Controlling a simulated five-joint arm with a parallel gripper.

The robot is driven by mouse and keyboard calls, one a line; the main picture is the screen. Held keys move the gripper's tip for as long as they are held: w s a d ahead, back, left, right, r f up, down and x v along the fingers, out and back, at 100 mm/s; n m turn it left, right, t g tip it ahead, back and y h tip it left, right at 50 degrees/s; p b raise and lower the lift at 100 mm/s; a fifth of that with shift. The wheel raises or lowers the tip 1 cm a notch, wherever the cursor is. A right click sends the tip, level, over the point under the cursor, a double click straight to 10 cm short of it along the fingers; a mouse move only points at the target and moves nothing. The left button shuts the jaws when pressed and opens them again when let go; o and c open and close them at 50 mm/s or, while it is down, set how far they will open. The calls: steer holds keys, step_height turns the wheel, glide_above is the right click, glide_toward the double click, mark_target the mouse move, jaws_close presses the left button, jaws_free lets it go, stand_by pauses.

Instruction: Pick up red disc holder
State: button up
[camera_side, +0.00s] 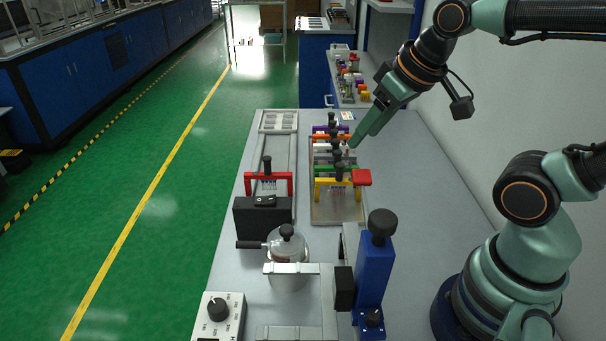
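A red arch-shaped holder (283,184) with a black knob stands upright on the left track, behind a black box; I take it as the red disc holder. My gripper (354,143) is up and to the right of it, over the right side of a tray (349,213) of similar coloured holders. It is apart from the red holder. Its fingers are seen nearly edge-on and look close together; their gap is unclear. I see nothing held at the tips. A small red block (361,177) sits at the right end of the yellow holder (325,182).
The tray's row also has green, white, orange and purple (319,128) holders with black knobs. In front stand a black box (262,218), a clear lidded vessel (287,248), a tall blue post (375,265) and a control box (218,316). The right tabletop is bare.

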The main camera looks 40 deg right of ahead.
steer(key=w+r+n+g, duration=0.2)
steer(key=w+r+n, duration=0.1)
steer(key=w+n, duration=0.3)
steer(key=n+g, duration=0.4)
steer(key=n, duration=0.8)
glide_above(267, 158)
step_height(267, 158, down, 8)
steer(key=f, duration=0.6)
steer(key=shift+w+a+f, duration=0.1)
steer(key=shift+w+a, duration=0.15)
steer(key=shift+a, duration=0.05)
steer(key=shift+s+d+f, duration=0.1)
steer(key=shift+d+f, duration=0.1)
steer(key=shift+f, duration=1.15)
steer(key=shift+s+d+f, duration=0.1)
steer(key=shift+d+f, duration=0.05)
steer(key=shift+f, duration=1.15)
jaws_close()
